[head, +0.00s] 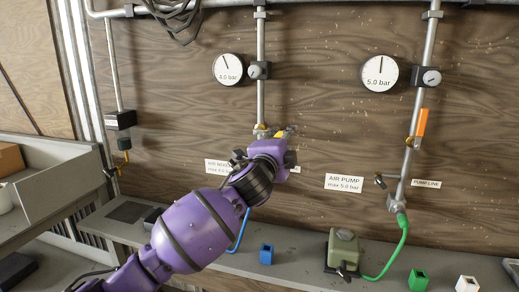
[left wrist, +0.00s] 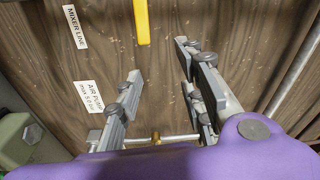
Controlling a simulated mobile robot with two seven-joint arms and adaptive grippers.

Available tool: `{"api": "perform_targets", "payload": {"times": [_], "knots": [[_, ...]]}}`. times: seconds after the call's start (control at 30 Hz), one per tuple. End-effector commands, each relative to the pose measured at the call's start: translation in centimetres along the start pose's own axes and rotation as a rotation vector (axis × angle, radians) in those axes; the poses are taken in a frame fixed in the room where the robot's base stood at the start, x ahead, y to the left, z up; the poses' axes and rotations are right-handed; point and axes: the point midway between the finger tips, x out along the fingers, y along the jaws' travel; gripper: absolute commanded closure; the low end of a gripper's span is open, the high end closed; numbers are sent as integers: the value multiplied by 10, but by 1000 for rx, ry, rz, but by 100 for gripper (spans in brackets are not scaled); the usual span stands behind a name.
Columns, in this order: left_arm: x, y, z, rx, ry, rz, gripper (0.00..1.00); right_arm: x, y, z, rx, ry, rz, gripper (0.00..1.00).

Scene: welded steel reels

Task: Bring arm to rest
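My left arm is purple and reaches up from the lower left in the head view. My left gripper (head: 268,150) is in front of the board at the lower end of the middle pipe (head: 261,100), and its fingers are mostly hidden by the wrist. In the left wrist view my left gripper (left wrist: 158,62) is open, its two grey fingers wide apart with nothing held. A yellow handle (left wrist: 142,22) lies beyond the fingertips, apart from them. It also shows just above the wrist in the head view (head: 287,132). My right gripper is not in view.
Gauges read 4.0 bar (head: 228,69) and 5.0 bar (head: 380,73). An orange handle (head: 422,122) stands upright on the right pipe. A green hose (head: 397,250) joins that line to an olive pump (head: 343,250) on the shelf. Blue (head: 266,254), green (head: 418,279) and white blocks (head: 467,284) stand nearby.

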Motion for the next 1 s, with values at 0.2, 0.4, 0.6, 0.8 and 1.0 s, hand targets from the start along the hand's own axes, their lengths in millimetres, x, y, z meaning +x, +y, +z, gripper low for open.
{"api": "perform_targets", "payload": {"times": [0.2, 0.4, 0.6, 0.8, 1.0], "knots": [[-39, 62, 1, -343, 59, 48, 64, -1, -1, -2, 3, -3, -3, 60], [-92, 146, 30, -630, 18, 119, 64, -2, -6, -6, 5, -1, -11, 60], [-176, 243, 71, -927, -104, 178, 64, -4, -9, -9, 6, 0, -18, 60], [-281, 329, 110, -1163, -286, 208, 64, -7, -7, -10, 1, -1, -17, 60], [-408, 404, 139, -1328, -516, 222, 64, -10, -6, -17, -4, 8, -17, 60]]}}
